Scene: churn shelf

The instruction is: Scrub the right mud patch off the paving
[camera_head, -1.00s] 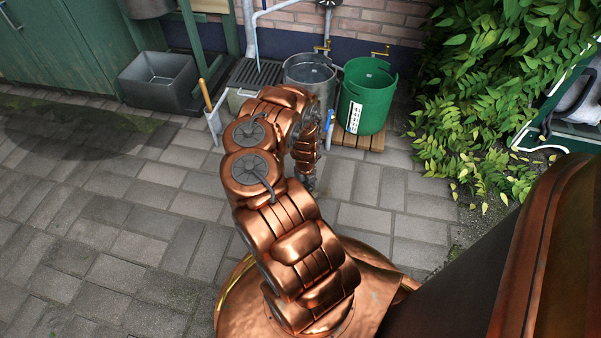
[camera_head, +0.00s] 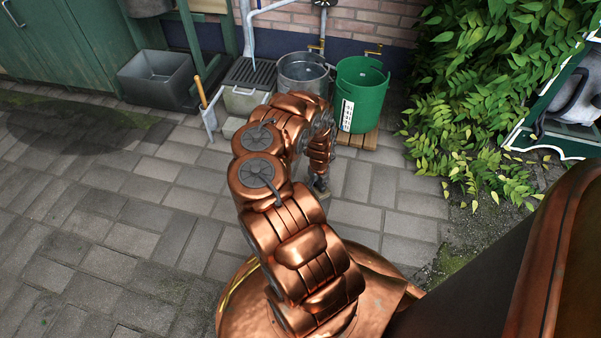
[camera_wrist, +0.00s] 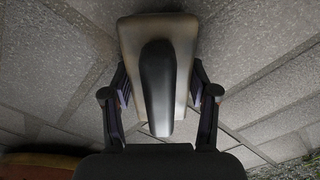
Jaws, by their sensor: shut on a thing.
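My gripper (camera_wrist: 158,85) is shut on a scrubbing brush (camera_wrist: 183,32) with a pale block body and a black grip (camera_wrist: 158,100). Its fingers stand on both sides of the brush in the wrist view. Grey paving lies behind the brush. In the head view my gripper (camera_head: 320,184) is low over the paving (camera_head: 375,205), right of my arm. The brush shows only as a small bit there, and I cannot tell whether it touches the stones. No distinct mud patch shows near it; my arm and base hide part of the paving. A dark patch (camera_head: 65,130) lies far left.
A green bucket (camera_head: 362,95) stands on a wooden pallet, beside a metal bucket (camera_head: 304,75) and a drain grate (camera_head: 250,75). A grey trough (camera_head: 155,80) stands further left. Leafy bushes (camera_head: 480,110) and a mossy edge (camera_head: 455,255) border the right. Open paving lies left.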

